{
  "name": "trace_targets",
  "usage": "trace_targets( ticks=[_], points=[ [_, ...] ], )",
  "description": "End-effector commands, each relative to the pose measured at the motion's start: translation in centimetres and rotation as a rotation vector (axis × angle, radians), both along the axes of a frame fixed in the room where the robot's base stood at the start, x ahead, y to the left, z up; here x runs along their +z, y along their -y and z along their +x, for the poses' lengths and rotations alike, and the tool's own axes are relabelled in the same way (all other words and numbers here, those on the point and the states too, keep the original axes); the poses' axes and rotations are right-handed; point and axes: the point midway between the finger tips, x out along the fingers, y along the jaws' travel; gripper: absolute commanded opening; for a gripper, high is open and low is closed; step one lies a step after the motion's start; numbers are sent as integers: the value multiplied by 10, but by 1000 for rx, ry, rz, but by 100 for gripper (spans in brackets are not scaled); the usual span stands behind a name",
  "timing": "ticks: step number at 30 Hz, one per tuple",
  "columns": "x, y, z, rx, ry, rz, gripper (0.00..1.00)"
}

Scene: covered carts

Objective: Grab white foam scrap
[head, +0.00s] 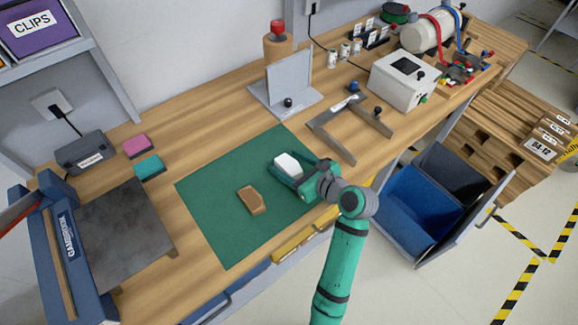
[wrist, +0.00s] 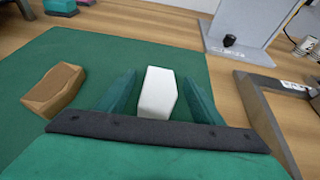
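The white foam scrap (head: 287,164) is a small pale block at the green mat's upper right part in the head view. In the wrist view the white foam scrap (wrist: 158,92) lies between the two green fingers, with a visible gap on each side. My gripper (head: 301,169) is low over the green mat (head: 215,212). In the wrist view my gripper (wrist: 160,90) is open around the scrap. The scrap's near end is hidden behind the dark bar of the gripper.
A brown block (head: 250,200) lies on the mat left of my gripper. A grey angled frame (head: 336,138) and a grey upright plate (head: 288,80) stand to the right and behind. Pink (head: 136,146) and teal (head: 149,167) blocks lie at the left. The mat's left part is clear.

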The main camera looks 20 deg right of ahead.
Motion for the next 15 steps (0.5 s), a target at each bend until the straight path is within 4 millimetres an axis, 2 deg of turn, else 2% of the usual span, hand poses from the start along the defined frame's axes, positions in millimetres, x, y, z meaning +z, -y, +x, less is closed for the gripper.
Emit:
trace_targets(
  ticks=[1, 5, 6, 15],
  points=[
    [0, 0, 0, 0, 0, 0, 52],
    [0, 0, 0, 0, 0, 0, 21],
    [0, 0, 0, 0, 0, 0, 18],
    [0, 0, 0, 0, 0, 0, 18]
  ],
)
